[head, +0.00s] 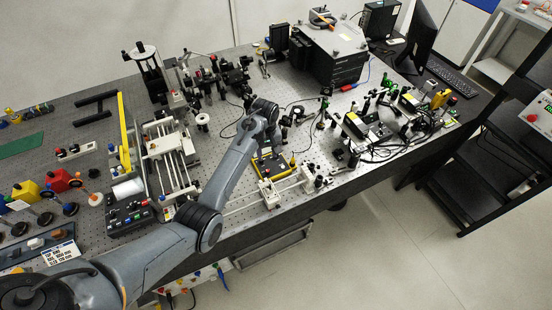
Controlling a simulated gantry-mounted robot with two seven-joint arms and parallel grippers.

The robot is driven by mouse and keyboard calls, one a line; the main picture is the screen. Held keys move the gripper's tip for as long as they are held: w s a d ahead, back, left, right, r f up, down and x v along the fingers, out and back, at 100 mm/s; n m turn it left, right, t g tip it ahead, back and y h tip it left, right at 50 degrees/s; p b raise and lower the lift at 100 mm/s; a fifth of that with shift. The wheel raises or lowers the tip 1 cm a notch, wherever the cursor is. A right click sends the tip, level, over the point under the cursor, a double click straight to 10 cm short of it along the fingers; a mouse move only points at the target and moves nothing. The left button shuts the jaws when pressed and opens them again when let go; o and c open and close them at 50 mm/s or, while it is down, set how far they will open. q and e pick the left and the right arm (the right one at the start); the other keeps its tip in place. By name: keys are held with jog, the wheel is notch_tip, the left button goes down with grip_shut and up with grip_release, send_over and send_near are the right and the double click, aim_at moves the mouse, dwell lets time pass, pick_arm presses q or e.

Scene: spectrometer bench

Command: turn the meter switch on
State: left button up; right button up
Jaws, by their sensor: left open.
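My left arm reaches in from the lower left across the bench. My left gripper (270,138) points down over the middle of the bench, and the wrist above it hides most of its fingers. It is open, and I see nothing held in it. Just below it in the picture lies a yellow-edged dark device (270,163), which may be the meter. Its switch is too small to make out, and my arm hides part of the device. I cannot tell whether the gripper touches it. My right gripper is out of view.
The perforated bench (240,200) is crowded. A white rail assembly (285,187) lies in front of the yellow-edged device. A black control box (130,215) stands left of my forearm. A large dark instrument (330,58) stands at the back, and cabled optics (375,125) stand to the right.

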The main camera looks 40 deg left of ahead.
aim_at(267, 171)
pick_arm(q)
notch_tip(267, 171, down, 11)
jog(key=shift+r+b, duration=0.2)
jog(key=shift+b, duration=0.1)
dwell(0.4)
jog(key=shift+s, duration=0.1)
grip_shut()
